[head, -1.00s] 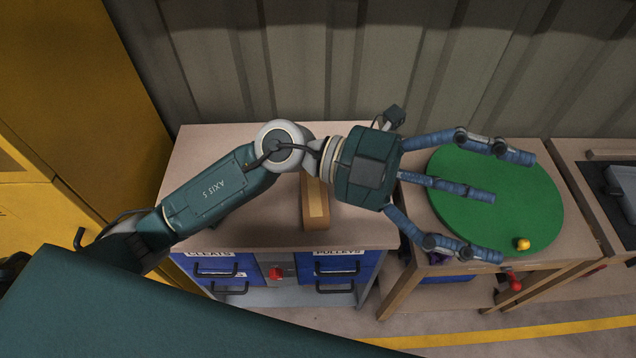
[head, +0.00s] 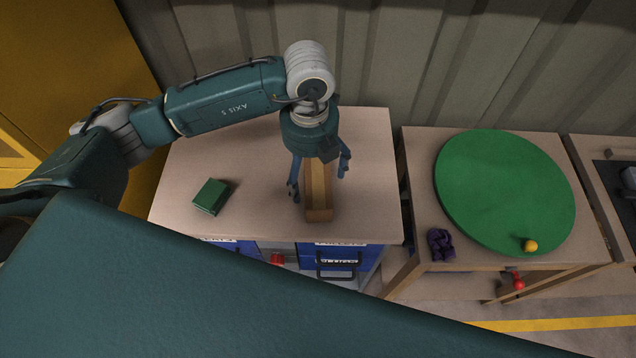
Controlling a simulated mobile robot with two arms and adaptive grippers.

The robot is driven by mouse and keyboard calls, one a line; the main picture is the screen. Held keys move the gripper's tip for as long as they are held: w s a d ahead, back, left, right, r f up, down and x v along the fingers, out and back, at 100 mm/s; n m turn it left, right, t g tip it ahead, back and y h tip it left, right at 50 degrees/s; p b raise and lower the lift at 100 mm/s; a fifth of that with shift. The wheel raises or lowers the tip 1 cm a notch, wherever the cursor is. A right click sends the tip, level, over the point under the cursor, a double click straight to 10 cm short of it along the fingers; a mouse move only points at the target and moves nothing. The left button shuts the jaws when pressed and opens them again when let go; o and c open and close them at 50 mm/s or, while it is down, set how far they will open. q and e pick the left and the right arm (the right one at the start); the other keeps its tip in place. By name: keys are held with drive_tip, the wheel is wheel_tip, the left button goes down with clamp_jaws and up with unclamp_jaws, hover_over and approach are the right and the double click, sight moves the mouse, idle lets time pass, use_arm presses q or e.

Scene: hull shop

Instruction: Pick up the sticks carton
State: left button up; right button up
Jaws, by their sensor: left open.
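A long tan carton (head: 319,208), which looks like the sticks carton, lies on the wooden top of the left workbench, its near end toward the front edge. My left gripper (head: 318,183) is over it, pointing down, with its blue fingers spread on either side of the carton. The fingers are open, and I cannot tell whether any of them touches the carton. The palm hides the carton's far end. My right gripper is not in the picture.
A small green box (head: 211,196) lies on the bench (head: 250,215), left of the carton. A second table holds a large green disc (head: 500,185) with a yellow ball (head: 530,246) on it and a dark purple object (head: 440,244) beside it. A corrugated wall (head: 400,60) stands behind.

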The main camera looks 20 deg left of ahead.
sight(312, 180)
use_arm(q)
wheel_tip(312, 180, down, 4)
drive_tip(key=shift+w+f+p, duration=0.1)
drive_tip(key=shift+w+p, duration=0.05)
drive_tip(key=shift+p, duration=0.75)
drive_tip(key=shift+f, duration=0.6)
drive_tip(key=shift+w, duration=0.1)
drive_tip(key=c, duration=1.5)
drive_tip(key=shift+r, duration=0.1)
